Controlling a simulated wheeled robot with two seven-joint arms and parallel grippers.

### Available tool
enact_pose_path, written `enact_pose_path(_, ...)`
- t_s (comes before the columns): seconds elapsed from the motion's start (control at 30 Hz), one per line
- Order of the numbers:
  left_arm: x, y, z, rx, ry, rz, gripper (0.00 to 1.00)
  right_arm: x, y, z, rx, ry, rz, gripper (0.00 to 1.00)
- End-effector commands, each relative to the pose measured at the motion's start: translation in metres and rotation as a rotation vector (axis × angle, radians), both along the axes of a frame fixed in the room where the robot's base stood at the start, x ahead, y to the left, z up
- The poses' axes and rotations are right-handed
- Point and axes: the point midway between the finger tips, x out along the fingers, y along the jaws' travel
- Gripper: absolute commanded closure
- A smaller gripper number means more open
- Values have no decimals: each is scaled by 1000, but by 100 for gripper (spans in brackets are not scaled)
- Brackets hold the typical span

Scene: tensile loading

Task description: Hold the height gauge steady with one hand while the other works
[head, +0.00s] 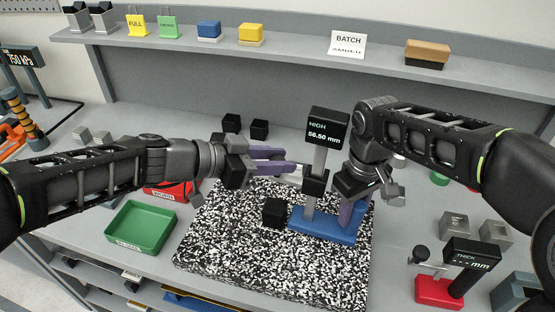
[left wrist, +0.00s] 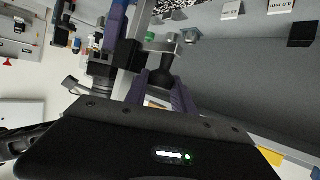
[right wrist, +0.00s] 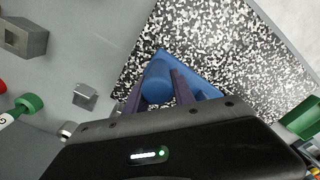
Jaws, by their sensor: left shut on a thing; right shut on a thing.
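The height gauge has a blue base (head: 318,226), a grey column, a black slider (head: 315,183) and a display (head: 327,127) reading HIGH 56.50 mm. It stands upright on the speckled plate (head: 225,250). My right gripper (head: 352,212) is shut on the blue round grip of the base (right wrist: 157,82), which shows between its fingers in the right wrist view. My left gripper (head: 292,162) reaches in from the left at slider height. In the left wrist view its fingers are around a small black part (left wrist: 160,80) by the gauge; its exact shape is partly hidden.
A black cube (head: 275,212) sits on the plate left of the base. A green tray (head: 140,226) and a red tray (head: 170,192) lie at left. Two black cubes (head: 232,123) stand behind. A red-based thickness gauge (head: 438,292) and metal blocks (head: 494,233) are at right.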

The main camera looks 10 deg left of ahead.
Motion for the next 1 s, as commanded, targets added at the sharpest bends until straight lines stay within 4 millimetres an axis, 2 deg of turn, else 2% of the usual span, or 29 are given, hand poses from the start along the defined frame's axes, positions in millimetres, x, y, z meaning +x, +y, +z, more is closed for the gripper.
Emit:
enact_pose_path(0.03,0,-1,10,-2,-9,-1,100,0,-1,0,-2,0,-1,100)
enact_pose_path(0.1,-1,-1,18,-3,-10,-2,100,0,-1,0,-3,0,-1,100)
enact_pose_path(0.37,-1,-2,21,-4,-7,-2,100,0,-1,-1,-5,3,-1,100)
enact_pose_path(0.4,-1,-2,21,-4,-7,-2,68,0,-2,-1,-5,3,-1,100)
enact_pose_path(0.6,-1,-1,20,-3,-6,-1,52,0,-1,-1,-4,3,-1,100)
enact_pose_path(0.67,-1,-1,19,-2,-5,-1,48,0,-1,-1,-3,3,-1,100)
enact_pose_path(1.0,-3,2,21,-2,-5,0,48,0,-1,-1,-3,2,-1,100)
